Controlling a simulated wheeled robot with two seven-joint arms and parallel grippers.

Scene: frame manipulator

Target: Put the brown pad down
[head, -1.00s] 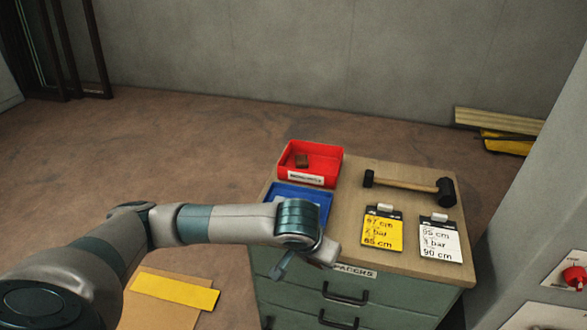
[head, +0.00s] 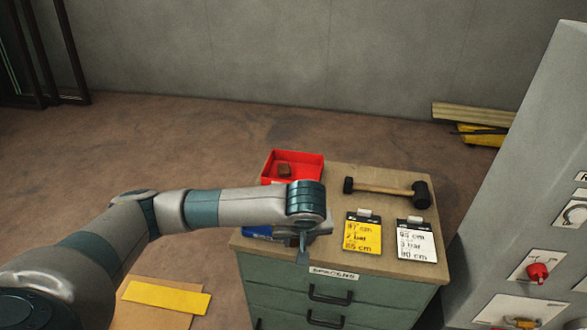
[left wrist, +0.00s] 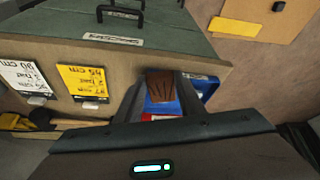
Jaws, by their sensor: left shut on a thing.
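My left gripper (head: 303,257) is over the front left part of the cabinet top, by the blue bin (head: 257,231). In the left wrist view, the fingers (left wrist: 162,92) are shut on the brown pad (left wrist: 163,86), with the blue bin (left wrist: 163,107) behind it. The held pad is hidden behind the gripper in the head view. Another small brown piece (head: 285,170) lies in the red bin (head: 312,162). My forearm and wrist cover much of the blue bin. My right gripper is out of view.
A mallet (head: 385,190), a yellow note board (head: 362,234) and a white one (head: 416,240) lie on the cabinet top (head: 385,265). A grey panel with a red knob (head: 537,272) stands at the right. A yellow strip (head: 165,297) lies at lower left.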

